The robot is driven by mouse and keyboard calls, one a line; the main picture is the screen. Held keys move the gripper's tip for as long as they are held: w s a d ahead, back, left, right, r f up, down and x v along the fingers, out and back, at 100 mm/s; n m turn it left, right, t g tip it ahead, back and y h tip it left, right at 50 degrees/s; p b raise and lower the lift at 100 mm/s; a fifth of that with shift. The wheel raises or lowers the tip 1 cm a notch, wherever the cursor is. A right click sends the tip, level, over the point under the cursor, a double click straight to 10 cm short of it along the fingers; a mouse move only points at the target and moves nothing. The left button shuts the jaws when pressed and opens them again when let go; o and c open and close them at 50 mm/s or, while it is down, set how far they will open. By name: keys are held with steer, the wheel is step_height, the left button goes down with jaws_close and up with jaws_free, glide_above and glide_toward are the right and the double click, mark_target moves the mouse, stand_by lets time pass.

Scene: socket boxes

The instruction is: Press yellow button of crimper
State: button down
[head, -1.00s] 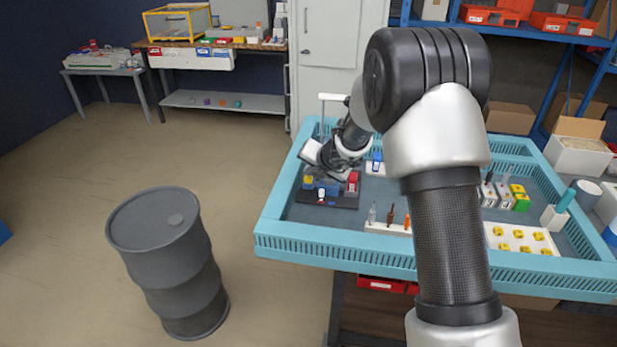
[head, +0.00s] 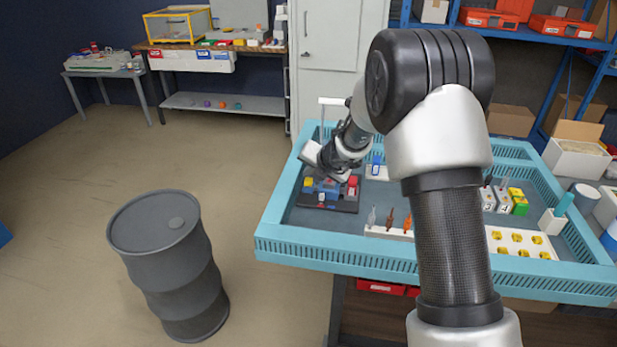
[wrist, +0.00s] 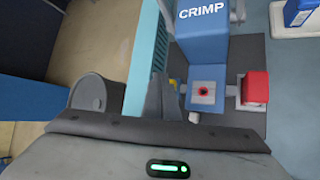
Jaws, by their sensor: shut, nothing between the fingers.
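The crimper is a blue machine marked CRIMP (wrist: 203,35) on a dark base. In the head view the crimper (head: 328,187) stands at the left end of the teal-rimmed table. Its yellow button (head: 308,183) is on its left side and a red block (head: 352,184) on its right. The red block also shows in the wrist view (wrist: 254,88). My gripper (wrist: 161,92) is shut and empty, with its dark fingers left of the blue body, over the yellow button's side. The fingers mostly hide the button there; I cannot tell whether they touch it.
The teal table rim (head: 330,243) runs along the front. A white holder with several screwdrivers (head: 388,233) is right of the crimper. A small blue-and-white device (head: 376,166) stands behind it. A grey barrel (head: 168,262) stands on the floor at left.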

mark_target(310, 182)
steer(key=shift+r, duration=0.3)
step_height(310, 182, up, 5)
steer(key=p, duration=0.5)
stand_by(0.7)
